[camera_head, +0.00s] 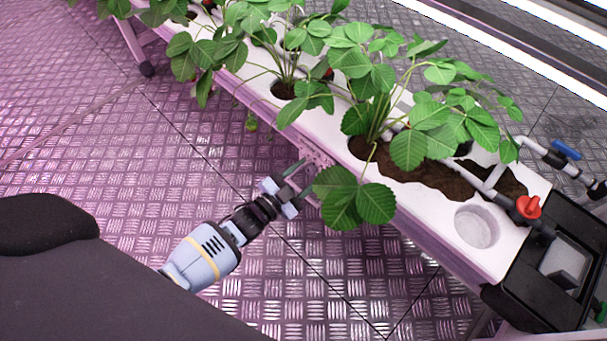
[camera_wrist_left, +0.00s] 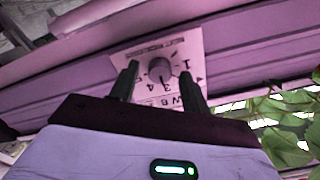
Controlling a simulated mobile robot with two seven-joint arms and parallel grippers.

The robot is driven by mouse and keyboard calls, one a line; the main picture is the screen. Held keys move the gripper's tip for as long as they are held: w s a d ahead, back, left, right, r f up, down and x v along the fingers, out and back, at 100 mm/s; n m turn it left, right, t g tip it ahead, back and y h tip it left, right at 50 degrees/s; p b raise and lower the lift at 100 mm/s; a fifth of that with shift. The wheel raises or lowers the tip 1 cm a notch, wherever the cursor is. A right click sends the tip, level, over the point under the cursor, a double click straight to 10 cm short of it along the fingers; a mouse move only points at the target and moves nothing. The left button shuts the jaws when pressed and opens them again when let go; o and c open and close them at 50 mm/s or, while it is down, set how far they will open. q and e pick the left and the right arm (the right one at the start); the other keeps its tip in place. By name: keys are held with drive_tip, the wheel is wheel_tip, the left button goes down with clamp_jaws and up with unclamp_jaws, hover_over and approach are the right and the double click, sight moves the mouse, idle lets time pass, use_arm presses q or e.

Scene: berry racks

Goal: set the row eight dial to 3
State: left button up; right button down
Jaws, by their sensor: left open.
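The row dial (camera_wrist_left: 160,69) is a dark round knob on a pale label plate (camera_wrist_left: 186,45), which is fixed to the side of the rack. The plate carries printed numbers, with 1, 3 and 4 legible, and part of a row label that I cannot read fully. I cannot tell for sure where the knob points. My left gripper (camera_head: 305,178) is open beside the rack's side, in front of the plate. In the left wrist view its two dark fingers stand on either side of the knob; I cannot tell whether they touch it. My right gripper is not in view.
The white planter rack (camera_head: 520,238) holds several leafy strawberry plants. Low leaves (camera_head: 352,200) hang over its side close to my left gripper. A red valve handle (camera_head: 528,207) and a black tank (camera_head: 525,295) are at the right end. The metal floor (camera_head: 190,130) is clear.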

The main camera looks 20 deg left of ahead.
use_arm(q)
drive_tip(key=p+v, duration=0.3)
drive_tip(key=v, duration=0.5)
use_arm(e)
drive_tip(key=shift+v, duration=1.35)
use_arm(q)
drive_tip(key=shift+w, duration=0.1)
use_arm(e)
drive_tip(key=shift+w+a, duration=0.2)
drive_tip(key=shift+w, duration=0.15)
